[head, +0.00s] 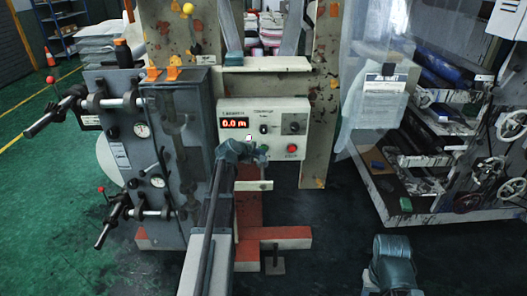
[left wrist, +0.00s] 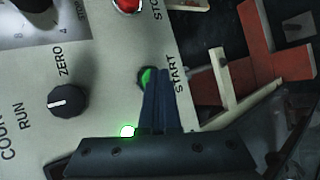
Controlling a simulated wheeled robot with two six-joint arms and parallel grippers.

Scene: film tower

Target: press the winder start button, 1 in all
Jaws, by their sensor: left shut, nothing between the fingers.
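The winder control panel (head: 263,112) faces me in the head view, with a red display reading 0.0 m. The green start button (left wrist: 146,77), marked START, shows in the left wrist view, partly covered by my left fingertips. My left gripper (left wrist: 156,74) is shut and empty, with its tips right at the button. I cannot tell whether they touch or press it. In the head view, my left gripper (head: 243,150) is in front of the panel's lower edge and hides the start button.
A red stop button (head: 291,148) sits on the panel's lower right; a black ZERO knob (left wrist: 68,101) shows in the left wrist view. A green light (left wrist: 127,131) glows near my gripper. A grey unit with levers (head: 176,160) stands left of the panel.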

